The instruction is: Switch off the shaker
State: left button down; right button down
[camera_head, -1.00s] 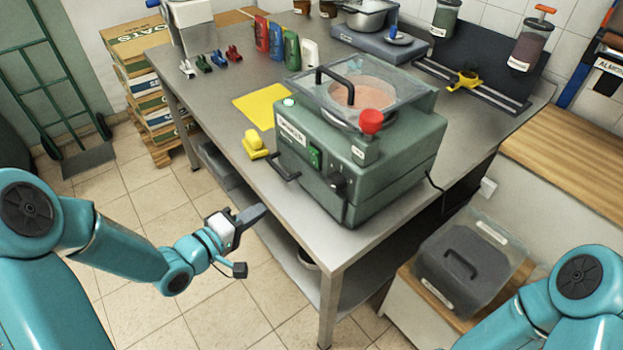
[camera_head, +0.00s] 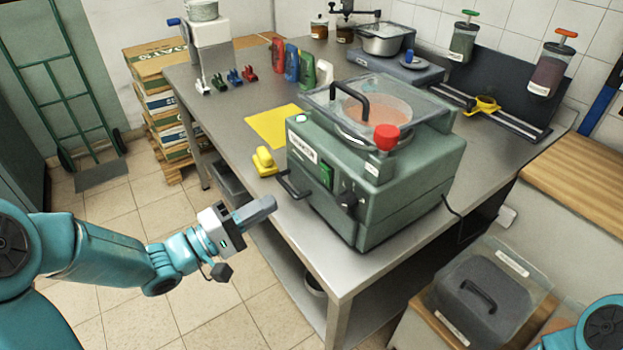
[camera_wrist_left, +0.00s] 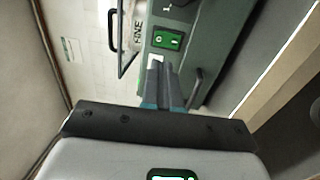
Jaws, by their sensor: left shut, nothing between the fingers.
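The shaker (camera_head: 395,185) is a grey-green machine at the table's front edge, with a bowl under a clear lid and a red knob (camera_head: 386,136) on top. Its green rocker switch (camera_head: 326,177) is on the front face, beside a black handle (camera_head: 293,187). A small lamp (camera_head: 302,118) glows pale green above. My left gripper (camera_head: 268,204) is shut and empty, in front of and left of the switch, apart from it. In the left wrist view the switch (camera_wrist_left: 166,39) lies just beyond my fingertips (camera_wrist_left: 165,68). My right gripper is out of view.
A yellow block (camera_head: 264,163) and a yellow sheet (camera_head: 272,126) lie left of the shaker. Several coloured bottles (camera_head: 292,62) stand farther back.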

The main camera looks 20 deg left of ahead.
aim_at(325, 172)
pick_arm(q)
jog(key=x, duration=1.1)
jog(key=shift+w+d+r+p, duration=0.2)
jog(key=shift+r+p, duration=0.35)
jog(key=shift+p, duration=0.7)
jog(key=shift+s+a+f+b, duration=0.1)
jog(key=shift+f+b, duration=0.25)
jog(key=shift+f, duration=0.05)
